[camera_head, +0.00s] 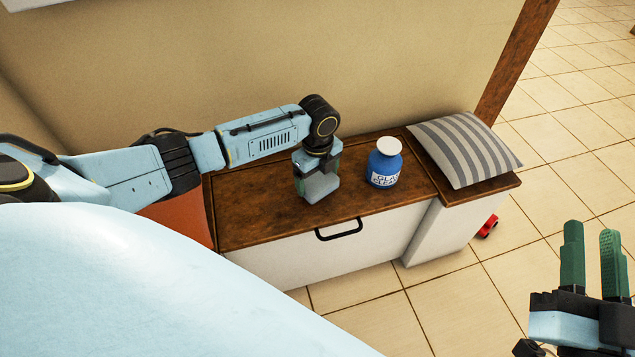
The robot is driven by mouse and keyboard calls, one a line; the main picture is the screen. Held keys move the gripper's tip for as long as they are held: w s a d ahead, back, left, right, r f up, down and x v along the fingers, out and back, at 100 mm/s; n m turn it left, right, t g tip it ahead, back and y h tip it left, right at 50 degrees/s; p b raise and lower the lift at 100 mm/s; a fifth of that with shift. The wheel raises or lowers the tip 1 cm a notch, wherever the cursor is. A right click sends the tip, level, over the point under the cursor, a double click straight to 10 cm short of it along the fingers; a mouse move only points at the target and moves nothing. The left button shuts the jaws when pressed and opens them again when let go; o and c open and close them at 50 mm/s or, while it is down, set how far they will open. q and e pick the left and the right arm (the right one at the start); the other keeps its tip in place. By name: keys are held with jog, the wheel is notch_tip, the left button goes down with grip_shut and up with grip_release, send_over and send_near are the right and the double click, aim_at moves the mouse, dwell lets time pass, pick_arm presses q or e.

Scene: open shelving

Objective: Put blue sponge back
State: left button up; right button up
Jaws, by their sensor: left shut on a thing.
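My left gripper (318,182) points down over the wooden bench top (260,215). It is shut on a pale blue block that looks like the blue sponge (321,187). The fingers and wrist cover part of the block. I cannot tell whether its underside touches the wood. My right gripper (593,248) is at the lower right, over the tiled floor. Its two green fingers point up in the picture, apart and with nothing between them.
A blue bottle with a white lid (384,164) stands on the bench just right of my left gripper. A striped cushion (464,147) lies on the bench's right end. The white drawer (290,255) below has a black handle. A red object (488,226) lies on the floor.

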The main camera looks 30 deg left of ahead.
pick_arm(q)
jog(key=shift+f+b, duration=0.35)
jog(key=shift+f, duration=0.6)
jog(key=o, duration=0.7)
pick_arm(e)
jog(key=r+t, duration=0.1)
jog(key=s+r+t, duration=0.1)
jog(key=r, duration=0.1)
jog(key=shift+s+r+y, duration=0.15)
jog(key=shift+s+y, duration=0.05)
jog(key=shift+y, duration=0.1)
